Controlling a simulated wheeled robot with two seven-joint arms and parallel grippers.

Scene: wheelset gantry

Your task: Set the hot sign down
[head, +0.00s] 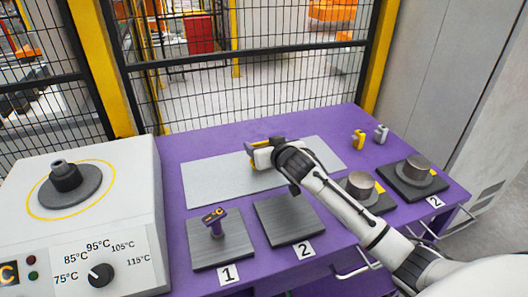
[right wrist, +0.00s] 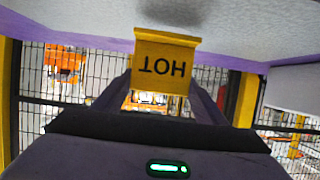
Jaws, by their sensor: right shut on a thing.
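The yellow hot sign (right wrist: 165,62) is between the fingers of my right gripper (head: 258,153); the word HOT reads upside down in the right wrist view. In the head view the sign (head: 256,167) is mostly hidden by the gripper, over the light grey mat (head: 212,182) on the purple table. The sign's wide edge is close to the mat (right wrist: 90,18); I cannot tell whether it touches. My right gripper is shut on the sign. My left gripper is not in view.
A white heater box (head: 130,235) with a dial stands at left. In front are plate 1 (head: 205,253) with a purple-yellow tool and empty plate 2 (head: 287,218). Metal cylinders (head: 418,168) sit on plates at right. Small yellow (head: 359,139) and grey (head: 381,133) pieces stand at the back right.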

